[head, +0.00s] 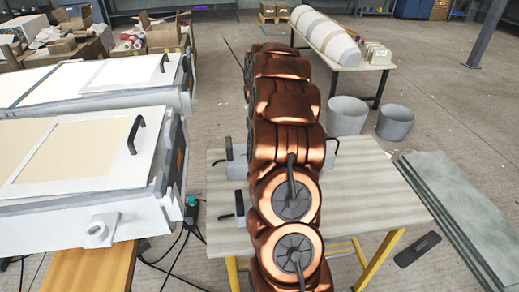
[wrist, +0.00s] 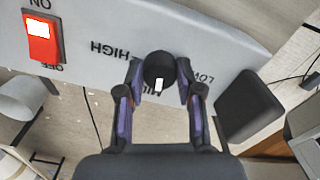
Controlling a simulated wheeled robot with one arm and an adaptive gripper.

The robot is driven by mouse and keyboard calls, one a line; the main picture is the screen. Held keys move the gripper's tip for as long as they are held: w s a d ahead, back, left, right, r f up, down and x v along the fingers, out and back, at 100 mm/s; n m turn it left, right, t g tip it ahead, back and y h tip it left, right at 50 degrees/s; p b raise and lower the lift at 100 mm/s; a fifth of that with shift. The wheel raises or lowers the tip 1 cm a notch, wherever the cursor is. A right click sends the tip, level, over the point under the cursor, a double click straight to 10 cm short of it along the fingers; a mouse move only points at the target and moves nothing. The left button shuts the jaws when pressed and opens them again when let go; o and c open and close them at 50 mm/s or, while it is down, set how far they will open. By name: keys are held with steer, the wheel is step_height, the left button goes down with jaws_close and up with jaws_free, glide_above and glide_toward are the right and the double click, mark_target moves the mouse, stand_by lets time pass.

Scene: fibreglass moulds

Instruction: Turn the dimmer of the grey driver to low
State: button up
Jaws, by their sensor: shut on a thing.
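In the wrist view, the grey driver (wrist: 210,45) shows a pale grey face with upside-down lettering. Its dimmer is a round black knob (wrist: 158,66) with a white mark. The mark points down the picture, at a partly hidden word between HIGH on the left and LOW on the right. My gripper (wrist: 160,72) is shut on the knob, one dark finger on each side. A red rocker switch (wrist: 42,38) sits at the left of the face, between ON and OFF. In the head view my copper-coloured arm hides the gripper and the knob.
In the head view, a pale table (head: 370,190) stands under my arm, with grey boxes (head: 237,168) at its left edge. White moulds (head: 75,165) stand to the left. Grey sheets (head: 460,205) lie on the right. Two grey buckets (head: 347,115) stand behind the table.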

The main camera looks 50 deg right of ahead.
steer(key=n, duration=0.4)
steer(key=shift+n, duration=0.3)
steer(key=n, duration=0.3)
steer(key=shift+n, duration=0.4)
steer(key=n, duration=0.3)
steer(key=shift+n+p, duration=0.3)
steer(key=shift+n, duration=1.8)
steer(key=o, duration=1.2)
steer(key=shift+c, duration=0.2)
steer(key=shift+r, duration=0.1)
